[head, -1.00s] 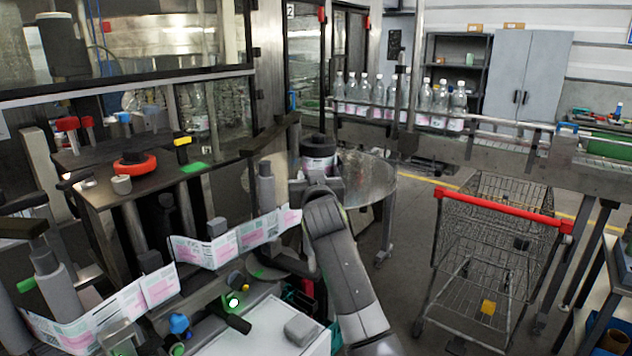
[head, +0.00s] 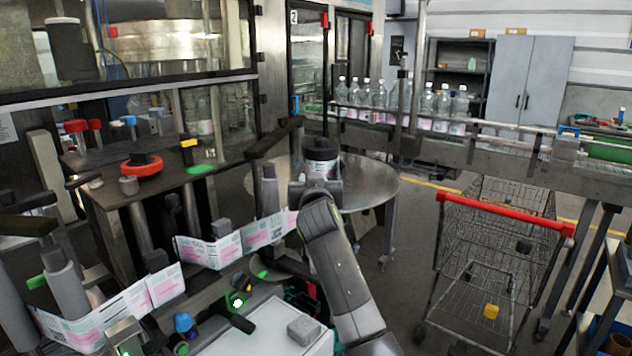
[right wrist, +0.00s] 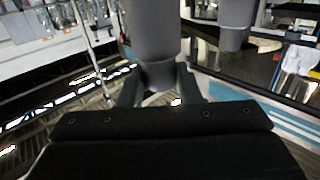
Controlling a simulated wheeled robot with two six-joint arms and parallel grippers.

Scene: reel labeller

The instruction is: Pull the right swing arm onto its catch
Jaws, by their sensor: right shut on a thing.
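My right gripper (head: 318,186) is at the right end of the labeller, with its arm coming up from below. In the right wrist view its two fingers (right wrist: 160,92) are closed on a thick grey upright post (right wrist: 160,45), which I take to be the right swing arm's post. A dark-topped cylinder with a pale pink band (head: 321,160) shows just above the gripper. A grey roller (head: 269,190) stands to the left of the gripper, with a dark bar (head: 272,138) above it. The catch cannot be made out. My left gripper is not in view.
A pink and white label web (head: 228,250) runs across the labeller up to near my gripper. A round metal table (head: 372,185) stands behind it. A wire cart with a red handle (head: 505,212) stands at right. A white-topped box (head: 265,335) is in front.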

